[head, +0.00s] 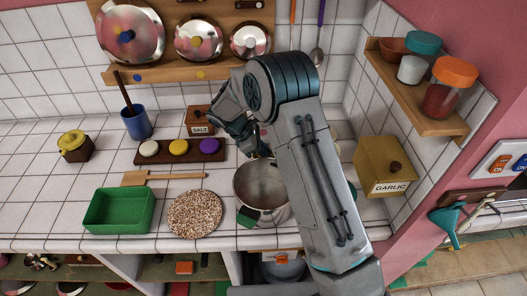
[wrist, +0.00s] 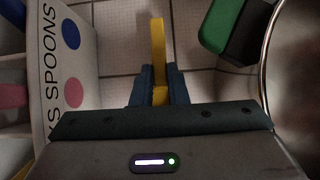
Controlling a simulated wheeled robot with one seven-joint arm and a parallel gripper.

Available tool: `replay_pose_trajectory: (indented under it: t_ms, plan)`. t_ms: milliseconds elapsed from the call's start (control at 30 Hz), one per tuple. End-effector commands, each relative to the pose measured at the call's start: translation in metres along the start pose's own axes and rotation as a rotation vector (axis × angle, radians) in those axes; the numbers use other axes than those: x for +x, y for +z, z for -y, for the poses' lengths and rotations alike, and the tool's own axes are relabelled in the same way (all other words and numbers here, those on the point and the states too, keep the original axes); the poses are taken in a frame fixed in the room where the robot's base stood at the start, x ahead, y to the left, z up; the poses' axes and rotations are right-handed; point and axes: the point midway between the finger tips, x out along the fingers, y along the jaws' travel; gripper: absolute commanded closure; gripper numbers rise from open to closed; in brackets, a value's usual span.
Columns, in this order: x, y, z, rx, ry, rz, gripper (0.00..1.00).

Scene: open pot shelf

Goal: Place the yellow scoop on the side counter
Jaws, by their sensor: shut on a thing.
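In the wrist view, my gripper (wrist: 159,88) is shut on a narrow yellow piece, the yellow scoop (wrist: 158,40). Only this strip shows; the rest of the scoop is out of sight. White tiles lie beyond it. In the head view my arm covers the fingers and the scoop. A tan surface (head: 485,262) at the lower right, beyond the pink wall edge, may be the side counter; I cannot tell for sure.
A steel pot (head: 262,182) stands close by, its rim (wrist: 267,75) at the right of the wrist view. A box lettered SPOONS (wrist: 75,45) is at the left there. A garlic box (head: 385,165) and wall shelf (head: 425,112) stand right of my arm.

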Motion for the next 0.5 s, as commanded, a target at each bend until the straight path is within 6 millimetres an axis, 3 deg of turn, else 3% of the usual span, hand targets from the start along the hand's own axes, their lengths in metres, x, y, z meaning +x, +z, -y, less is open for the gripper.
replay_pose_trajectory:
  t_ms: [467, 500]
  plan:
    - [0.0097, -0.0117, 0.0003, -0.004, 0.001, -0.001, 1.00]
    - [0.0092, -0.0114, 0.0002, -0.004, 0.001, -0.001, 0.81]
